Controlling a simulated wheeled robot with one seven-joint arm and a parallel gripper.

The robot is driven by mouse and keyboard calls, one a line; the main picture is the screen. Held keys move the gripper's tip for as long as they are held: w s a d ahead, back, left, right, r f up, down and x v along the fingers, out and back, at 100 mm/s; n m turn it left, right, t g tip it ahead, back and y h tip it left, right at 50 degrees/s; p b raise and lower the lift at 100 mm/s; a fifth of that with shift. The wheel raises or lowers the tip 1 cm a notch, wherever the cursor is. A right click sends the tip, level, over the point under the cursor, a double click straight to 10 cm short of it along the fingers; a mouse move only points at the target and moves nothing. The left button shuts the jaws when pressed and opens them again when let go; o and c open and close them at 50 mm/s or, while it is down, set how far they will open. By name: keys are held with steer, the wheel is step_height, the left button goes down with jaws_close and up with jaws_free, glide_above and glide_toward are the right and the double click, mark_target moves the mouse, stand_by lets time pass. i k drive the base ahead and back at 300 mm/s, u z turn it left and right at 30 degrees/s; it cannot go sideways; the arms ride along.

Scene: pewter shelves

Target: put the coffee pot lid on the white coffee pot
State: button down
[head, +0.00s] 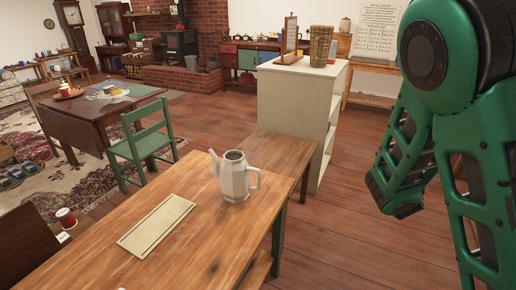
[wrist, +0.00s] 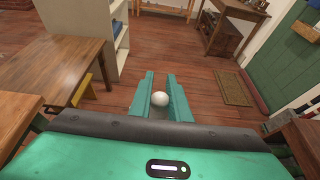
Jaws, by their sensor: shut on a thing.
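The white coffee pot (head: 235,182) stands upright on the wooden table, with its spout to the left and its handle to the right. Its top is open and dark inside. In the wrist view my gripper (wrist: 159,97) is shut on a small white rounded thing, which looks like the coffee pot lid (wrist: 159,99). The fingers hide part of it. The lid is held over the floor, away from the table. The pot does not show in the wrist view. In the head view my arm is at the right, and the lid does not show there.
The wooden table (head: 205,215) bears a cream mat (head: 157,225) left of the pot. A white shelf unit (head: 290,120) with a woven basket (head: 320,45) on it stands behind the table's right end. Open floor lies between table and arm. A green chair (head: 148,145) stands behind.

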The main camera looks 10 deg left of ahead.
mark_target(234, 156)
steer(key=z, duration=0.05)
steer(key=i, duration=0.85)
steer(key=u, duration=0.25)
